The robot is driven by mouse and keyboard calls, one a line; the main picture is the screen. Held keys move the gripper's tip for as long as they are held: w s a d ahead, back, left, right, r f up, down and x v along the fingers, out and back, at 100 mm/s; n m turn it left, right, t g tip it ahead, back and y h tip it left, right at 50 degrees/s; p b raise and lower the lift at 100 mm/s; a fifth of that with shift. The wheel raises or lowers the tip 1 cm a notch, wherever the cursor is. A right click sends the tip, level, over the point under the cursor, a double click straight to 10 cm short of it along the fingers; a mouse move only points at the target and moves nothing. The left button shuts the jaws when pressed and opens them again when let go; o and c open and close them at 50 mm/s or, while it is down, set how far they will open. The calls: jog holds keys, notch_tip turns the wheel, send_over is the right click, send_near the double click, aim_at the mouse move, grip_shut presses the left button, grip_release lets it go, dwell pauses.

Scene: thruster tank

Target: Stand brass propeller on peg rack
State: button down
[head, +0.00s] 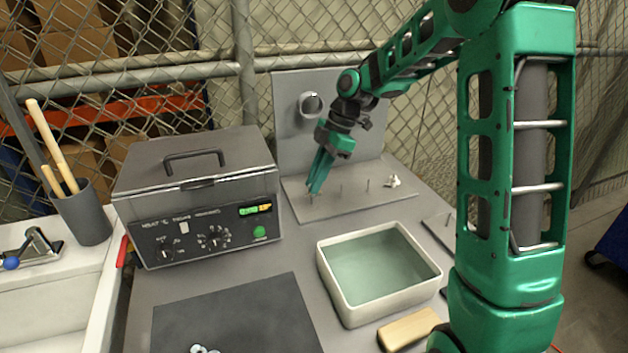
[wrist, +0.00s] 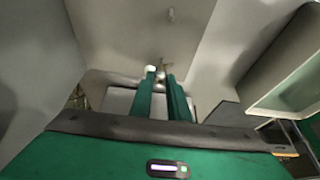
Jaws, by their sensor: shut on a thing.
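The peg rack (head: 345,207) is a flat grey base with short upright pegs, standing against a grey upright panel. My gripper (head: 314,188) points down over the left end of the rack. In the wrist view my gripper (wrist: 163,77) has its two green fingers close together, shut on a small brass piece, the brass propeller (wrist: 165,63). The propeller is mostly hidden by the fingers. I cannot tell whether it touches a peg or the base. A small pale propeller-like part (head: 391,181) sits at the rack's right end. Bare pegs (head: 341,189) stand between.
A grey heater tank (head: 200,200) with a lid handle stands left of the rack. An open white basin (head: 380,270) of greenish liquid is in front of it. A dark mat (head: 235,318) with a shiny part (head: 203,349) lies nearer. A wooden-handled brush (head: 408,328) lies right.

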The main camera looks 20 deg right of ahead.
jog(key=shift+f, duration=1.4)
dwell(1.1)
jog(key=c, duration=1.6)
grip_release()
jog(key=shift+r, duration=0.15)
jog(key=shift+r, duration=3.9)
